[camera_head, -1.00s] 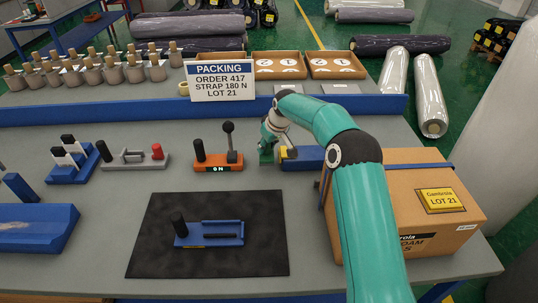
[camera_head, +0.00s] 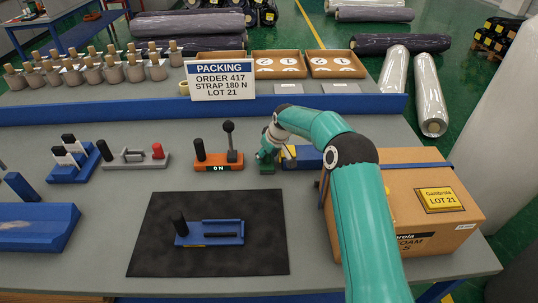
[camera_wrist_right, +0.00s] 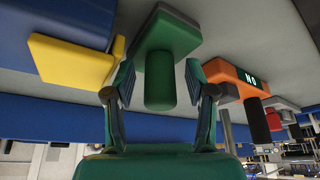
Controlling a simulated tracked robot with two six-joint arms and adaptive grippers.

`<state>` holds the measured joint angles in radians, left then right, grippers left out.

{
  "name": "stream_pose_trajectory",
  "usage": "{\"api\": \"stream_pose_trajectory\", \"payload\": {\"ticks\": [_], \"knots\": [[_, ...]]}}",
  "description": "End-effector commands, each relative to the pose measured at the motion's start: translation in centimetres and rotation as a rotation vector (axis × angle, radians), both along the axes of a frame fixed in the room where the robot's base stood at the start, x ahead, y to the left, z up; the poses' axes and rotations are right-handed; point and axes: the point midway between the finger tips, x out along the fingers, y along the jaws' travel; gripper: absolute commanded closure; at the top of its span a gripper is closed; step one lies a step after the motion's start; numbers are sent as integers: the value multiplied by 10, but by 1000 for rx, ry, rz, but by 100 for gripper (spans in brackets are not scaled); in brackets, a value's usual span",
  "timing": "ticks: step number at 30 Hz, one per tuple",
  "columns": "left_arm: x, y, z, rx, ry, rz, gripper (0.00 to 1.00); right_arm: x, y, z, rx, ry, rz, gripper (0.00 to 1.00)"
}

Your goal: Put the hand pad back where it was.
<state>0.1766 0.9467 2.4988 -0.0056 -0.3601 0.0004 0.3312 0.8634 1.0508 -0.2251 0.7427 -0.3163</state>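A green block with an upright round green handle, which looks like the hand pad (camera_wrist_right: 168,38), is in the right wrist view. It stands on the grey bench; in the head view only a small green part (camera_head: 267,169) shows below my gripper. My right gripper (camera_wrist_right: 159,72) has its two fingers on either side of the handle, with a visible gap on both sides, so it is open around it. In the head view the right gripper (camera_head: 268,153) partly hides the pad. My left gripper is not in view.
Right of the pad is a blue block (camera_head: 308,157) with a yellow piece (camera_head: 289,153); left is an orange switch box (camera_head: 217,163) with a lever. A carton (camera_head: 400,205) stands at right. A black mat (camera_head: 160,258) with a blue tool (camera_head: 212,239) lies in front.

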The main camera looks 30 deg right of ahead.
Motion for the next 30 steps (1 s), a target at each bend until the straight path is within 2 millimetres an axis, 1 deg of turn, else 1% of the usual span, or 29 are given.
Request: {"api": "stream_pose_trajectory", "payload": {"ticks": [7,10,14,21,24,27,30], "knots": [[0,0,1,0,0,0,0,-1,0,4,0,-1,0,45],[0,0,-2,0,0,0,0,-4,-1,12,-1,-2,0,45],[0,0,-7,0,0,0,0,-13,-1,31,0,-3,-1,45],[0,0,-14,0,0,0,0,-32,-2,76,-1,-4,0,45],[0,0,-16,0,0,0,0,-39,-2,92,-1,-2,0,45],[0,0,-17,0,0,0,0,-43,-2,103,-1,-2,0,45],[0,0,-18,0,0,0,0,-47,-2,109,0,0,0,45]]}}
